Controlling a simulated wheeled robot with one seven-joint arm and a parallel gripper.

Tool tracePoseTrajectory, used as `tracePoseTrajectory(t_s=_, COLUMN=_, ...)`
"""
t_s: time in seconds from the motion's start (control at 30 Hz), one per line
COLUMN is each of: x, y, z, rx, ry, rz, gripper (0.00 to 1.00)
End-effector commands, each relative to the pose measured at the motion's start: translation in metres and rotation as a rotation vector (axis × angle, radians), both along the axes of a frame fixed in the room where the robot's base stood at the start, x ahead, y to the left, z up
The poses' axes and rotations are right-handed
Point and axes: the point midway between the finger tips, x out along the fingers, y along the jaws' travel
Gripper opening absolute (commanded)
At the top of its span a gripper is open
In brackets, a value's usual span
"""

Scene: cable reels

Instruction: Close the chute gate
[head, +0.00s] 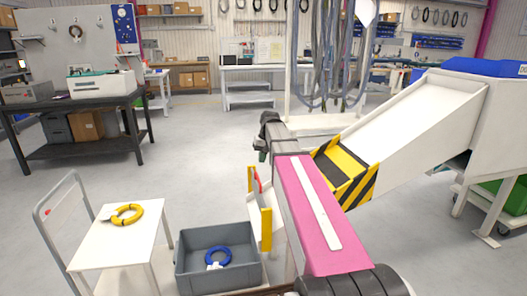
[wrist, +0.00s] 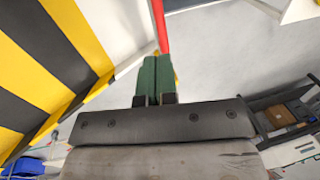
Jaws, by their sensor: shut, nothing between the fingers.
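The white chute (head: 410,125) slopes down from the right to a yellow-and-black striped mouth (head: 345,172); the stripes fill the left of the wrist view (wrist: 50,60). Left of my pink arm, a white piece with yellow uprights (head: 265,228) and a red strip stands by a grey bin. I cannot tell for certain which part is the gate. A red bar (wrist: 161,28) shows just past my fingertips in the wrist view. My gripper (wrist: 155,62) has green fingers, shut and empty; contact with the bar is unclear. My arm hides part of the chute's lower end.
The grey bin (head: 196,272) holds a blue ring (head: 217,257). A white cart (head: 100,250) with a yellow ring (head: 128,214) stands at left. A dark workbench (head: 70,103) is farther back. Open floor lies in the middle. Cables hang behind the chute.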

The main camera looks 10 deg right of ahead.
Motion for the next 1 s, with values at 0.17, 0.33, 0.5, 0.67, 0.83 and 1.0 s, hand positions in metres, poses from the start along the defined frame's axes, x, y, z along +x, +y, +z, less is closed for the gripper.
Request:
tracePoseTrajectory(t_s=0.17, x=-0.001, y=0.006, z=-0.03, rx=0.0, ry=0.002, rz=0.0, gripper=0.0)
tracePoseTrajectory(t_s=0.33, x=0.0, y=0.011, z=-0.053, rx=0.0, ry=0.002, rz=0.0, gripper=0.0)
tracePoseTrajectory(t_s=0.5, x=0.0, y=0.013, z=-0.065, rx=0.0, ry=0.0, rz=0.0, gripper=0.0)
tracePoseTrajectory(t_s=0.67, x=0.0, y=0.014, z=-0.07, rx=0.0, ry=0.0, rz=0.0, gripper=0.0)
tracePoseTrajectory(t_s=0.83, x=0.0, y=0.014, z=-0.07, rx=0.0, ry=0.0, rz=0.0, gripper=0.0)
tracePoseTrajectory(t_s=1.0, x=0.0, y=0.014, z=-0.071, rx=0.0, ry=0.0, rz=0.0, gripper=0.0)
